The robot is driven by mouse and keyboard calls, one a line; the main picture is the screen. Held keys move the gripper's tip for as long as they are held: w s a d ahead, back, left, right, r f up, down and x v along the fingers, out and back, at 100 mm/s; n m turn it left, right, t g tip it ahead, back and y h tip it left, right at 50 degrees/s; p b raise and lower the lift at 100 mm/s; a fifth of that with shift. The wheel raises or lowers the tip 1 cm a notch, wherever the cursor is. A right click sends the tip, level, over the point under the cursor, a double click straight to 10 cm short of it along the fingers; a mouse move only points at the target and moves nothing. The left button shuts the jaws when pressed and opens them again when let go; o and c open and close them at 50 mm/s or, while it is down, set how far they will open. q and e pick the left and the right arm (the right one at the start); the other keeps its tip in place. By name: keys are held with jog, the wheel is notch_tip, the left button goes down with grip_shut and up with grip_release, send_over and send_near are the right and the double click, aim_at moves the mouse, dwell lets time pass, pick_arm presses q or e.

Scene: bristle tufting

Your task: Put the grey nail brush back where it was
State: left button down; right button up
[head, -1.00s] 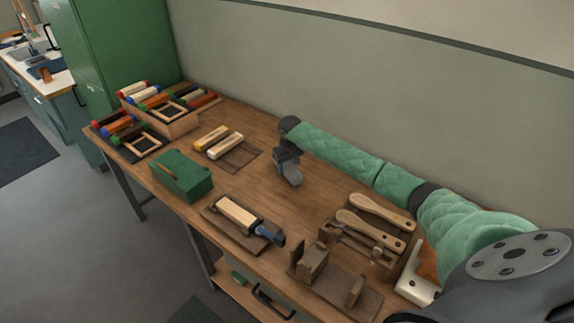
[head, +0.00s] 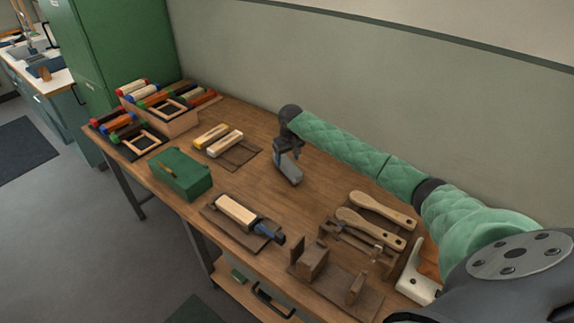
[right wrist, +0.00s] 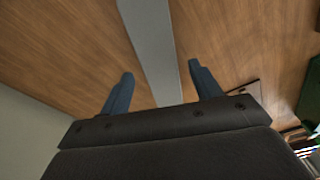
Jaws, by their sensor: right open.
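The grey nail brush appears to be the long grey block (head: 291,171) below my right gripper (head: 286,150), over the bare wood near the back of the bench. In the right wrist view the grey block (right wrist: 150,45) runs between the two blue fingers of my right gripper (right wrist: 160,85). The fingers are spread, with a gap on each side of the block. I see no bristles on it, and cannot tell whether it rests on the bench. A brown mat (head: 242,157) with a yellow and a cream brush lies left of the gripper. My left gripper is not in view.
A green box (head: 180,175) stands at the front left, beside stacked trays of coloured brushes (head: 178,122). A pale block lies on a dark board (head: 225,228). Wooden paddles (head: 375,228) and a wooden fixture (head: 313,259) stand at the right. The bench middle is clear.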

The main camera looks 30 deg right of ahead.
aim_at(289, 165)
pick_arm(q)
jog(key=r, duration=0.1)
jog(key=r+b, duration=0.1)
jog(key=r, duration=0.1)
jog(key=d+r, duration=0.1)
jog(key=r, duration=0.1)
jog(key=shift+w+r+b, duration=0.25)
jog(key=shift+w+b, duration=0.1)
jog(key=shift+b, duration=0.05)
pick_arm(e)
notch_tip(289, 165, up, 9)
jog(key=s, duration=0.1)
jog(key=shift+f, duration=0.2)
